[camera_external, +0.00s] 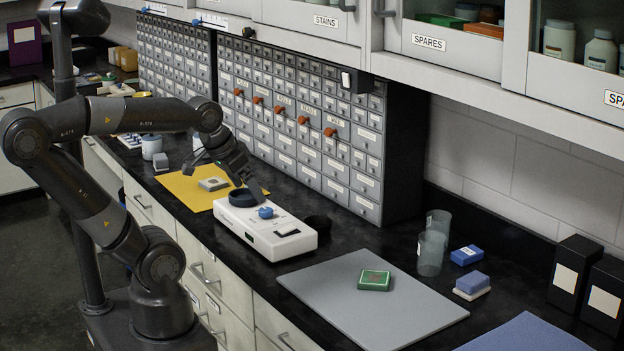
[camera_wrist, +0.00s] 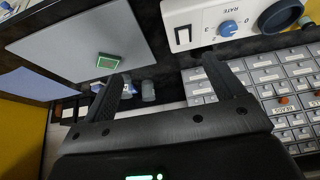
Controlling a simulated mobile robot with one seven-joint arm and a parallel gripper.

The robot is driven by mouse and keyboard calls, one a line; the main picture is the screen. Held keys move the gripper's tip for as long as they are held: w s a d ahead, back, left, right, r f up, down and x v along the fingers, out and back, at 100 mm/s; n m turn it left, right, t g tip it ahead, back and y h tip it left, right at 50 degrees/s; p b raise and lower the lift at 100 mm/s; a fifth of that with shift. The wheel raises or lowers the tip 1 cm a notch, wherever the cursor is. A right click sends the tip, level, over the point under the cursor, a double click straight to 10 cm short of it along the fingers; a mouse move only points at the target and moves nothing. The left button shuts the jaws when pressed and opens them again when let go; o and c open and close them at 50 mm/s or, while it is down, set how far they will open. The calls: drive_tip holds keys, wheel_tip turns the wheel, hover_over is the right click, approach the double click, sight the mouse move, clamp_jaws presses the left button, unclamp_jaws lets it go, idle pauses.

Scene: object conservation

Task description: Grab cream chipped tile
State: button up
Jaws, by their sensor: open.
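A small pale cream-grey square tile (camera_external: 213,184) with a darker middle lies on the yellow mat (camera_external: 187,190). I take it for the cream tile; a chip is too small to make out. My gripper (camera_external: 250,184) is open and empty, pointing down to the right of the tile, above the white device. It is apart from the tile. In the wrist view, my gripper (camera_wrist: 165,78) shows two spread fingers with nothing held between them. I cannot make out the cream tile in that view.
The white device (camera_external: 262,236) with a blue knob stands by the yellow mat. A green tile (camera_external: 374,280) lies on the grey mat (camera_external: 320,279). Clear cups (camera_external: 431,254) and blue blocks (camera_external: 467,255) stand right. Drawer cabinets (camera_external: 300,115) line the back.

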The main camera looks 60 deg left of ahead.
drive_tip(key=shift+o, duration=0.4)
drive_tip(key=w+a+r+g+y, duration=0.15)
drive_tip(key=w+a+r, duration=0.35)
drive_tip(key=w+a, duration=0.6)
drive_tip(key=w+a+f+g, duration=0.1)
drive_tip(key=w+a, duration=0.4)
drive_tip(key=a, duration=0.2)
drive_tip(key=w+a+g, duration=0.1)
drive_tip(key=w+a, duration=0.3)
drive_tip(key=a, duration=0.3)
drive_tip(key=n+g+h, duration=0.1)
drive_tip(key=g+h, duration=0.1)
hover_over(214, 181)
drive_tip(key=shift+y, duration=0.25)
drive_tip(key=f, duration=1.2)
drive_tip(key=d+f, duration=0.1)
drive_tip(key=f, duration=0.5)
drive_tip(key=shift+w+f, duration=0.15)
drive_tip(key=shift+w, duration=0.15)
drive_tip(key=shift+s+a+f, duration=0.1)
drive_tip(key=shift+a+f, duration=0.05)
drive_tip(key=shift+f, duration=0.9)
drive_tip(key=shift+s+a+f, duration=0.1)
drive_tip(key=shift+a+f, duration=0.05)
drive_tip(key=shift+f, duration=0.85)
drive_tip(key=shift+s+a+f, duration=0.1)
drive_tip(key=shift+a+f, duration=0.05)
drive_tip(key=shift+f, duration=0.9)
